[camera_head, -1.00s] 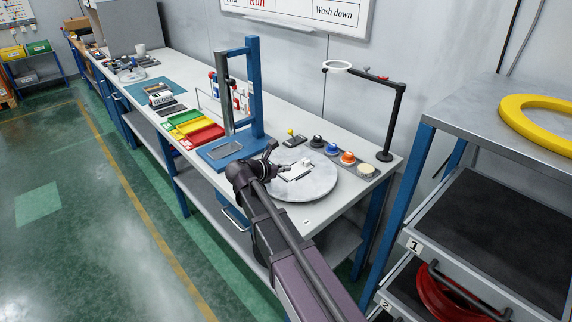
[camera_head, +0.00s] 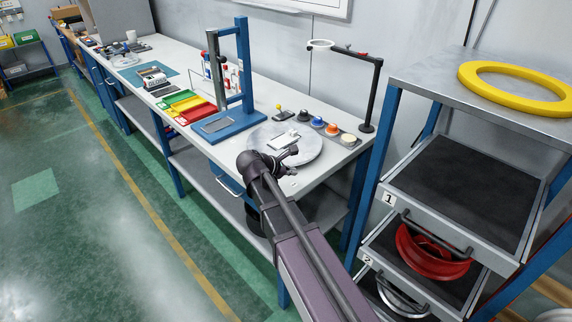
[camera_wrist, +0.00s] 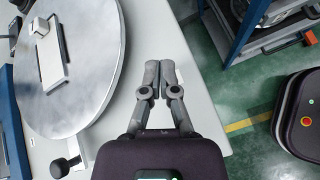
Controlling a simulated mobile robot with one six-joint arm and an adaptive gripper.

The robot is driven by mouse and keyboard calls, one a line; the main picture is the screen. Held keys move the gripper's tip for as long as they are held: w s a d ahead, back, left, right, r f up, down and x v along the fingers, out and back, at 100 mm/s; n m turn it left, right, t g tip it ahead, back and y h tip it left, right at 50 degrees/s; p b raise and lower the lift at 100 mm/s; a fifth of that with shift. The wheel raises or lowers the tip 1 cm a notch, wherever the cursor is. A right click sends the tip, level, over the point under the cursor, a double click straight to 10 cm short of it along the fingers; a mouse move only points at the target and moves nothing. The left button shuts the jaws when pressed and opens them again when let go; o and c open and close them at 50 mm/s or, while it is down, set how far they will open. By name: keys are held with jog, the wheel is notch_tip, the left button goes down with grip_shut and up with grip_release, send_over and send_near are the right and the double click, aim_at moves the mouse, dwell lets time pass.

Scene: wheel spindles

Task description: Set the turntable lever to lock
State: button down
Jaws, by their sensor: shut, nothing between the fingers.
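The turntable (camera_head: 308,155) is a round grey disc at the near end of the bench, also at the upper left of the wrist view (camera_wrist: 95,95). A flat light plate with a small white block (camera_wrist: 50,50) lies on it. A black knob on a short stub (camera_wrist: 62,166) shows beside the disc in the wrist view. My gripper (camera_head: 293,155) is shut and empty near the disc's front edge, its fingers (camera_wrist: 160,68) over the bench edge.
A blue press frame (camera_head: 243,75) stands left of the turntable, with coloured trays (camera_head: 185,105) beyond. Several coloured knobs (camera_head: 317,122) and a ring stand (camera_head: 370,100) are behind the disc. A drawer unit (camera_head: 455,195) is at the right. Floor (camera_head: 130,230) at the left is clear.

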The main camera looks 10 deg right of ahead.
jog(key=s+d+f+m+g+y, duration=0.2)
jog(key=s+f+m+y, duration=0.1)
jog(key=s+m, duration=0.6)
jog(key=s+d+f+m+g+y, duration=0.3)
jog(key=s+m+y, duration=0.3)
jog(key=s+m, duration=0.4)
jog(key=shift+f+m, duration=0.4)
jog(key=shift+f, duration=0.4)
jog(key=shift+a, duration=0.1)
